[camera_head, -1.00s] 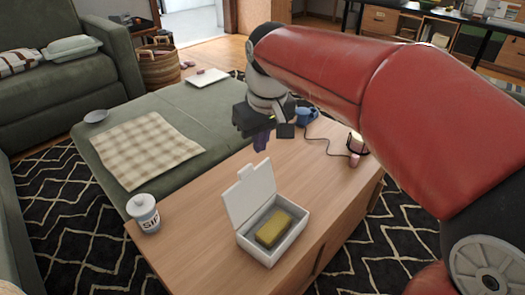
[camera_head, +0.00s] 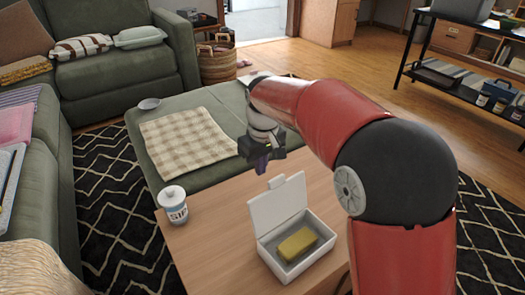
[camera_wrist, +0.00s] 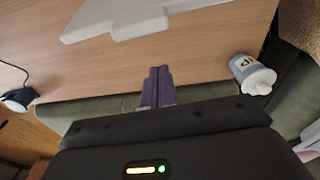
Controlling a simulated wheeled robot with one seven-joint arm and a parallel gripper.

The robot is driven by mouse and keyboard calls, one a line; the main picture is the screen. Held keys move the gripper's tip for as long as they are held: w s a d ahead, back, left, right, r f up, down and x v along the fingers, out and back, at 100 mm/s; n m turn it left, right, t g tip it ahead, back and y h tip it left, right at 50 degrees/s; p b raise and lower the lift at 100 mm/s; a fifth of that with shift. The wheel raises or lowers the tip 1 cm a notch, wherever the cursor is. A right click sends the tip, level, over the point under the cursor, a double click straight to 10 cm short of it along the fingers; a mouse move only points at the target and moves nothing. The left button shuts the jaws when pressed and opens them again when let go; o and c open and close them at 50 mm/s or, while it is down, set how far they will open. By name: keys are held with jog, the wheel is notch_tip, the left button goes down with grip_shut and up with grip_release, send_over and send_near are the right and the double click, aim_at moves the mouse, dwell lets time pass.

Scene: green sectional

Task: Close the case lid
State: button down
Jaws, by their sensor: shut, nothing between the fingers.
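The white case (camera_head: 288,273) stands on the wooden table in the head view. Its lid (camera_head: 279,208) is raised, leaning back from the hinge side, with a small tab on its top edge. A yellow block (camera_head: 297,243) lies inside the case. My gripper (camera_head: 262,169) hangs beyond the lid, up and left of its tab in the picture, with its purple fingers together and empty. In the wrist view the fingers (camera_wrist: 158,72) are closed, and a white part of the case with the tab (camera_wrist: 140,25) shows at the top edge, apart from them.
A white lidded cup (camera_head: 173,204) stands on the table left of the case; it also shows in the wrist view (camera_wrist: 252,75). The green ottoman with a checked cloth (camera_head: 186,140) lies behind the table. A dark object with a cable (camera_wrist: 18,100) is at the wrist view's left.

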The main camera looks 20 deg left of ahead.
jog(key=shift+s+d+r, duration=0.15)
jog(key=shift+s+d, duration=0.45)
jog(key=shift+d, duration=0.2)
jog(key=shift+s+d+r, duration=0.15)
jog(key=shift+s+d, duration=0.4)
jog(key=shift+d, duration=0.2)
jog(key=shift+d+b, duration=0.1)
jog(key=shift+b, duration=0.2)
